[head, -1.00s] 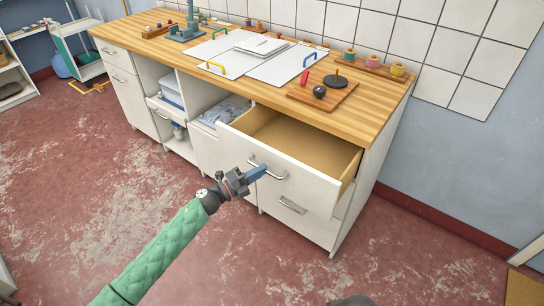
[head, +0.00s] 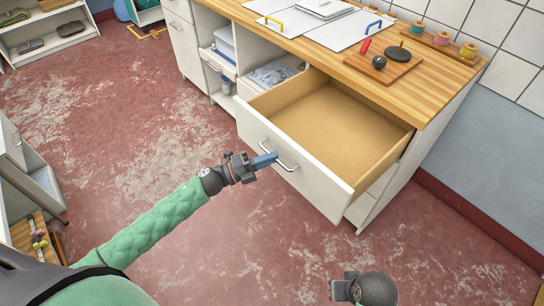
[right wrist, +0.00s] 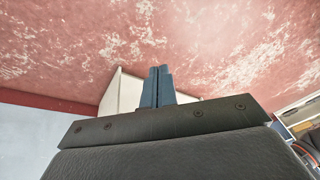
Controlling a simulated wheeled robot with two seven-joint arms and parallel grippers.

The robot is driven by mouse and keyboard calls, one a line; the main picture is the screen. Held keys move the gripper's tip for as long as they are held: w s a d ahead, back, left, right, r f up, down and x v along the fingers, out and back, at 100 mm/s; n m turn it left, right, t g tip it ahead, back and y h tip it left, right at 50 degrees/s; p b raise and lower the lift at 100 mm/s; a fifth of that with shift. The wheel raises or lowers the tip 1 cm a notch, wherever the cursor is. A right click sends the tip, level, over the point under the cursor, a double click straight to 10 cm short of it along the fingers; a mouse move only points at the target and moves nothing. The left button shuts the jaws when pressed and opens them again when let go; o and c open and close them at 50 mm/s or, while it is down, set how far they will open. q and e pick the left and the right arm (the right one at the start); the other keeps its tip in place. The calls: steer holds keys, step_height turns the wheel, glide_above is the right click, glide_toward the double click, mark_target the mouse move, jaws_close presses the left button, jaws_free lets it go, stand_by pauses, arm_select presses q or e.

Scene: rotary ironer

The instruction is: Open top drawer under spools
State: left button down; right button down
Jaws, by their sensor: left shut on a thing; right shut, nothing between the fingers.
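The top drawer (head: 300,163) under the spools stands far out of the white cabinet, and its wooden inside (head: 335,128) is empty. My left gripper (head: 264,160) is shut on the drawer's metal handle (head: 287,154) at the drawer front. The spools (head: 442,38) stand on a wooden rack at the back of the counter, above the drawer. My right gripper (right wrist: 157,86) is shut and empty in the right wrist view, with floor and a white panel beyond it. In the head view, part of my right arm shows at the bottom; its fingers are not clear there.
The wooden countertop (head: 300,45) holds white boards with handles and a small board (head: 384,66) with dark knobs. Open shelves (head: 268,78) lie left of the drawer. White shelving (head: 45,35) stands at the far left. The red floor (head: 150,120) before the cabinet is clear.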

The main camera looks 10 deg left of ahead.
steer(key=shift+s+d, duration=0.1)
steer(key=shift+d, duration=0.05)
arm_select(q)
steer(key=c, duration=1.5)
jaws_free()
steer(key=shift+a, duration=0.1)
